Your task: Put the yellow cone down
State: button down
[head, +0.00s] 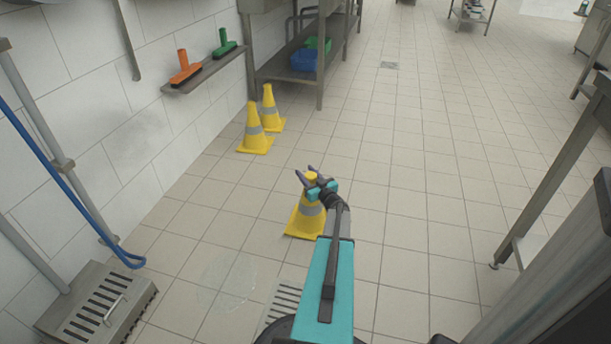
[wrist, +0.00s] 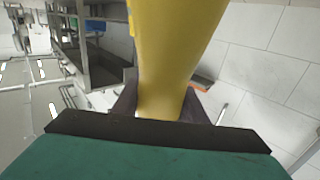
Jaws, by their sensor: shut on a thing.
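A yellow cone (head: 305,220) with a grey band is upright in the head view, partly hidden behind my arm. My gripper (head: 311,178) is shut on the cone near its top. I cannot tell for sure whether its base touches the tiled floor. In the wrist view the yellow cone (wrist: 172,55) fills the middle, between the two dark fingers of my gripper (wrist: 160,105). Two more yellow cones stand on the floor by the left wall, a nearer one (head: 254,132) and a farther one (head: 270,110).
A metal shelf unit (head: 300,72) stands behind the two cones. A wall shelf (head: 205,70) holds an orange and a green brush. A metal floor box (head: 95,305) and a wet-looking patch (head: 226,275) lie at lower left. A table leg (head: 545,190) stands at right. The middle floor is clear.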

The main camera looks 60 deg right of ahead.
aim_at(314, 181)
jog(key=c, duration=1.1)
grip_release()
jog(key=shift+f, duration=0.15)
jog(key=shift+s+a+r+p, duration=0.25)
jog(key=shift+s+a+p, duration=0.1)
jog(key=shift+s, duration=0.2)
jog(key=p+v, duration=0.3)
jog(key=v, duration=0.6)
jog(key=shift+s+a, duration=0.1)
jog(key=shift+s, duration=0.2)
jog(key=shift+s+a+f+p, duration=0.15)
jog(key=shift+s+a+p, duration=0.1)
jog(key=shift+s+p, duration=0.2)
jog(key=shift+s, duration=0.1)
